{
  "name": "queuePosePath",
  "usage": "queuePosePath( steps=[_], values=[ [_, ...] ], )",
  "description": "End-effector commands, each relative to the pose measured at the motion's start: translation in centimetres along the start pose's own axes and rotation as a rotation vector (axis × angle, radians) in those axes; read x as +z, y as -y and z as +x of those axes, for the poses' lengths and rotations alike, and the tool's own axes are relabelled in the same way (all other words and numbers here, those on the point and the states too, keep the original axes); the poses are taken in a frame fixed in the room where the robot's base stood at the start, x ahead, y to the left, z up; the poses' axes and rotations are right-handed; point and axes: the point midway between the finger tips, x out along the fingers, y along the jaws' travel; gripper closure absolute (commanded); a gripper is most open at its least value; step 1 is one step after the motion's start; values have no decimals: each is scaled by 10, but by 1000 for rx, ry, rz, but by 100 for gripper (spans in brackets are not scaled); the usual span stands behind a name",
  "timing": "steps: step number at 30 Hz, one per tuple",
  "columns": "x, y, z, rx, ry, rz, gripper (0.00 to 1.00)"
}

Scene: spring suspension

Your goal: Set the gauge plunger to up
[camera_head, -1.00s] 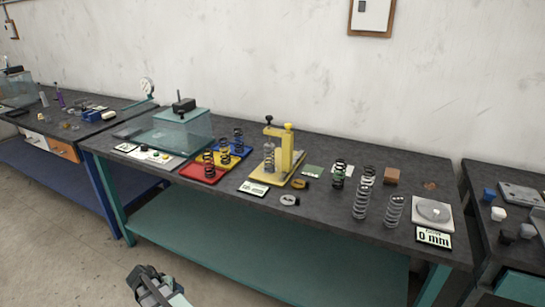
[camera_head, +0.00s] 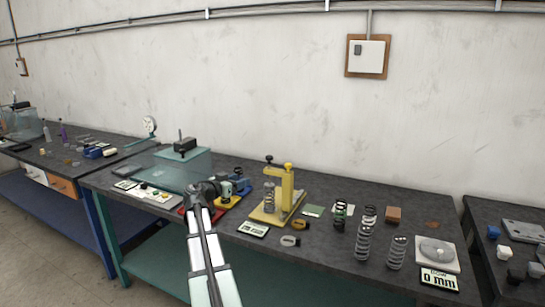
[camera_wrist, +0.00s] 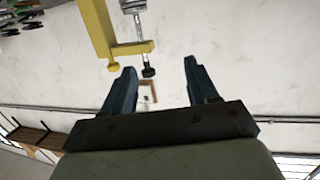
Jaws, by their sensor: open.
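A yellow gauge stand (camera_head: 287,188) stands on the dark bench, with a coil spring (camera_head: 269,196) beside its column. A black-knobbed plunger rod (camera_head: 269,160) passes through its top arm. In the wrist view, the stand (camera_wrist: 97,28) appears upside down, and the plunger's black knob (camera_wrist: 149,72) lies between the fingers in the picture, beyond them.
A clear box (camera_head: 182,165) is behind my arm. Springs (camera_head: 363,243) and a white scale plate (camera_head: 437,252) with a "0 mm" display (camera_head: 440,279) stand to the right. A label card (camera_head: 253,229) and small rings (camera_head: 290,240) lie in front of the stand.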

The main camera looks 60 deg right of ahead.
Motion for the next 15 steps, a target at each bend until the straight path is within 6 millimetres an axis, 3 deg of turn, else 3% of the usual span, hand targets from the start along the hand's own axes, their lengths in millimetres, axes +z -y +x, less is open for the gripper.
queuePosePath(
  steps=[1, 3, 6, 15],
  values=[
    [-21, -10, 10, 21, -38, 14, 42],
    [-41, -20, 16, 41, -79, 25, 42],
    [-58, -29, 22, 58, -114, 34, 42],
    [-67, -33, 49, 66, -127, 36, 42]
  ],
)
